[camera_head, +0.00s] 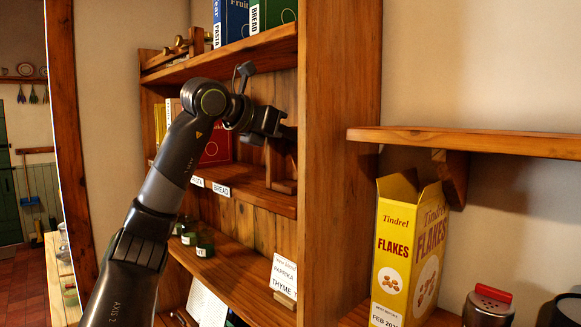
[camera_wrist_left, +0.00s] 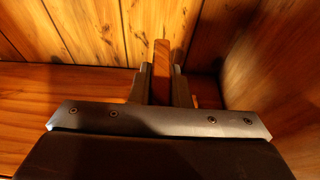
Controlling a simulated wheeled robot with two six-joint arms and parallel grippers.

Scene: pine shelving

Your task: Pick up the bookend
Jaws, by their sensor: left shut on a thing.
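The bookend (camera_head: 285,186) is a wooden piece with an upright part and a flat base, on the middle shelf by the right side panel. In the left wrist view its upright part (camera_wrist_left: 161,60) stands between the two fingers. My left gripper (camera_head: 287,132) is shut on the top of this upright part; the fingers also show in the left wrist view (camera_wrist_left: 160,85). In the head view the gripper hides some of the upright part. I cannot tell whether the base touches the shelf. My right gripper is not in view.
The middle shelf (camera_head: 240,181) holds books (camera_head: 217,147) left of the bookend. The shelf above (camera_head: 225,62) and the side panel (camera_head: 338,150) stand close to my gripper. Jars (camera_head: 205,243) stand on the lower shelf. A yellow flakes box (camera_head: 392,245) stands at right.

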